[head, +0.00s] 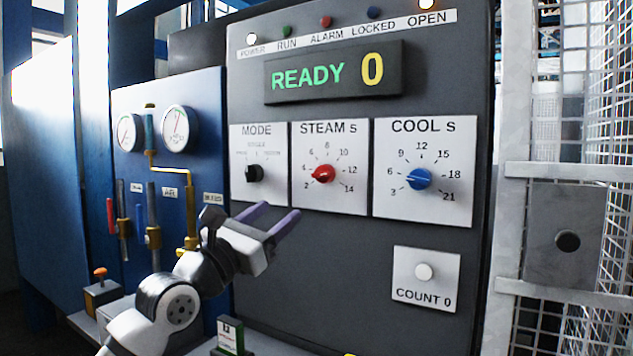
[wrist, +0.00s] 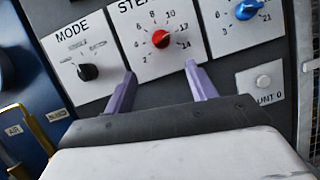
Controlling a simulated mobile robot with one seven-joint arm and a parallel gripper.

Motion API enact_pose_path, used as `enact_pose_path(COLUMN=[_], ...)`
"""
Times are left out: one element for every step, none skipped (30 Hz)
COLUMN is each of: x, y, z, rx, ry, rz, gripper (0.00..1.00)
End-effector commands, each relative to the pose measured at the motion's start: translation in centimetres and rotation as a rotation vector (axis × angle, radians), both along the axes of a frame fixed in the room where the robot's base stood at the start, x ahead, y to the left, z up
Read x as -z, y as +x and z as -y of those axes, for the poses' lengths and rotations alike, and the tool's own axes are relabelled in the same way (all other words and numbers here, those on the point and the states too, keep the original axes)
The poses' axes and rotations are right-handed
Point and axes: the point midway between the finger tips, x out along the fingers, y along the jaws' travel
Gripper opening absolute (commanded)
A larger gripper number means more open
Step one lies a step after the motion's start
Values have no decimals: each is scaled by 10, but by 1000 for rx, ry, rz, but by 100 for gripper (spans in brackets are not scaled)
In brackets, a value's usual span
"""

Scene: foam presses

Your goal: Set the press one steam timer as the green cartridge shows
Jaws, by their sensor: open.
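The steam timer is a red knob (head: 323,174) on a white plate marked STEAM s, with numbers up to 14. Its pointer seems to face left, near the low numbers; the exact mark is unclear. In the wrist view the red knob (wrist: 161,39) lies beyond and between the fingertips. My gripper (head: 281,209) is open and empty, below and left of the knob, apart from the panel; its purple fingers also show in the wrist view (wrist: 160,70). A small block with a green and white face (head: 230,336), apparently the green cartridge, stands at the bottom; its marking is unreadable.
A black MODE knob (head: 254,173) is left of the steam plate and a blue COOL knob (head: 419,179) right of it. A COUNT button (head: 424,272) sits below. The display (head: 333,72) reads READY 0. A mesh fence (head: 600,130) stands at the right.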

Motion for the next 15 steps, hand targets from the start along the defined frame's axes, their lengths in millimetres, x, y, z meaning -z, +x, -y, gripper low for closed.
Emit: enact_pose_path(x=[-5, -8, -11, -13, -16, -19, -22, -24, -27, -29, -31, -34, -36, -39, -42], y=[4, 7, 11, 15, 19, 26, 31, 36, 42, 47, 51, 57, 61, 66, 72], z=[4, 7, 10, 13, 17, 22, 25, 29, 33, 37, 40, 44, 47, 50, 55], rx=[3, 4, 4, 4, 6, 6, 5, 7, 8, 8, 8, 9, 8, 9, 9], ry=[1, 0, 2, 2, 2, 1, 1, 1, 0, -2, -2, -3, -2, -4, -4], rz=[0, 1, 0, 0, 1, 1, 1, 1, 2, 2, 2, 3, 3, 2, 2], gripper=[56, 56, 56, 56, 56, 56, 56, 56, 56, 56, 56, 56, 56, 56, 56])
